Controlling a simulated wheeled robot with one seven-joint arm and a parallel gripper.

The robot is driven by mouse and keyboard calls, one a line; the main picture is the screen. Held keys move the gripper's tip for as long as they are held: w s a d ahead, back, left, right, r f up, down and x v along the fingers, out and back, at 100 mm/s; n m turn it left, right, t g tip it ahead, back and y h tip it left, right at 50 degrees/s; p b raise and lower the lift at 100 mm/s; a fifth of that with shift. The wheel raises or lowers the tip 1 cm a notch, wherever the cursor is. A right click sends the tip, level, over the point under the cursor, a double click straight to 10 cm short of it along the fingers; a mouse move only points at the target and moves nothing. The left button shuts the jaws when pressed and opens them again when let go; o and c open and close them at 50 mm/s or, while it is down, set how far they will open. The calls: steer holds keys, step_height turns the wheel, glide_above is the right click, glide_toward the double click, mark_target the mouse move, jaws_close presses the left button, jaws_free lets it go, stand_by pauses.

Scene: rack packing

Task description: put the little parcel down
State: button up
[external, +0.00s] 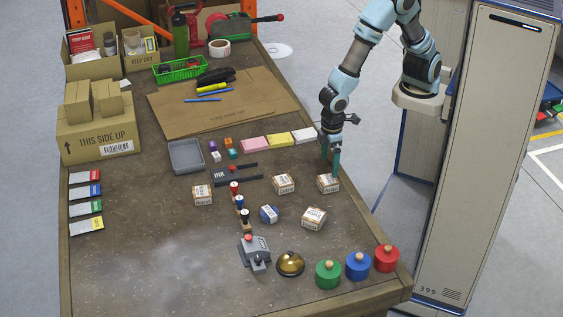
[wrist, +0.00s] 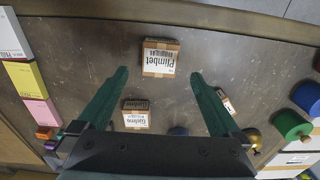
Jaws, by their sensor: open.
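Several small white-and-brown labelled parcels stand on the workbench. The one nearest my gripper (external: 331,163) is a parcel (external: 328,184) near the bench's right edge. In the wrist view this parcel (wrist: 160,58), labelled "Plimbet", rests on the bench just beyond and between my fingertips (wrist: 159,78). The green fingers are spread wide, with a gap on each side of it. Other parcels stand to its left (external: 284,184), nearer the camera (external: 314,219) and farther left (external: 203,195). In the wrist view another parcel (wrist: 136,114) lies nearer the palm.
A brass bell (external: 290,263) and green, blue and red round pots (external: 328,274) line the front. A grey tray (external: 187,157) is behind left.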

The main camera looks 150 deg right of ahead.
mark_target(328, 179)
steer(key=s+a+r+n+t, duration=0.1)
steer(key=s+a+r+n, duration=0.6)
steer(key=a, duration=0.6)
steer(key=s+r, duration=0.2)
steer(key=s, duration=0.1)
steer(key=shift+s+a+r+n+t, duration=0.2)
steer(key=shift+s+n+t, duration=0.1)
steer(key=shift+n, duration=0.1)
